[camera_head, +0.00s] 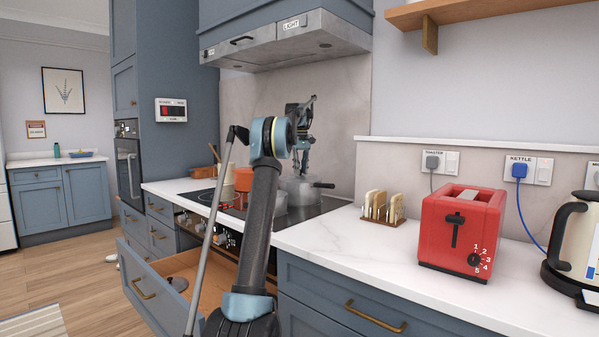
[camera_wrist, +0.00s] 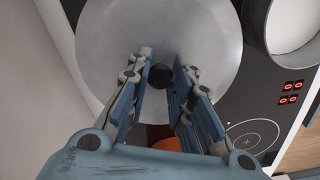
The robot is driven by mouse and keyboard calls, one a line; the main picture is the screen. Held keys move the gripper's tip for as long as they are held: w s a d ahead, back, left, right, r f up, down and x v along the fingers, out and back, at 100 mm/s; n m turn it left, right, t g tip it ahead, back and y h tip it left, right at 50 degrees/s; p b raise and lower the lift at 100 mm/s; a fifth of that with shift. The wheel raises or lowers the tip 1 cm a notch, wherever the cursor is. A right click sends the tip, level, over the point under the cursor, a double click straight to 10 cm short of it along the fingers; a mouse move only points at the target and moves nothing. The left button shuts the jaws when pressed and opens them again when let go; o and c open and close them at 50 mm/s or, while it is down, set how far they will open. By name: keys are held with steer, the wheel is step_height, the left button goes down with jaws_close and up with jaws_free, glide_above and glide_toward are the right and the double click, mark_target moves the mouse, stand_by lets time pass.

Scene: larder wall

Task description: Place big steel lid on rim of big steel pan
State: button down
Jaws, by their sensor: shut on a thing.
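The big steel lid (camera_wrist: 105,45) is a wide round disc with a black knob (camera_wrist: 160,76) in the wrist view. My gripper (camera_wrist: 161,62) has its fingers on either side of that knob and is shut on it. In the head view my gripper (camera_head: 302,168) points down over the big steel pan (camera_head: 300,192), which stands on the hob with a black handle to the right. The lid covers the pan's opening from above in the wrist view. Whether the lid touches the rim all round cannot be told.
A second steel pan (camera_wrist: 299,48) stands close beside the lid. An orange pot (camera_head: 243,180) stands on the hob's left. A drawer (camera_head: 150,290) is open below. A toast rack (camera_head: 382,208) and red toaster (camera_head: 462,232) stand right; the range hood (camera_head: 285,42) hangs above.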

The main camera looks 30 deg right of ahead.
steer(key=c, duration=1.4)
jaws_free()
steer(key=shift+w+f, duration=0.1)
steer(key=shift+f, duration=0.05)
steer(key=shift+r, duration=3.8)
steer(key=shift+a, duration=0.1)
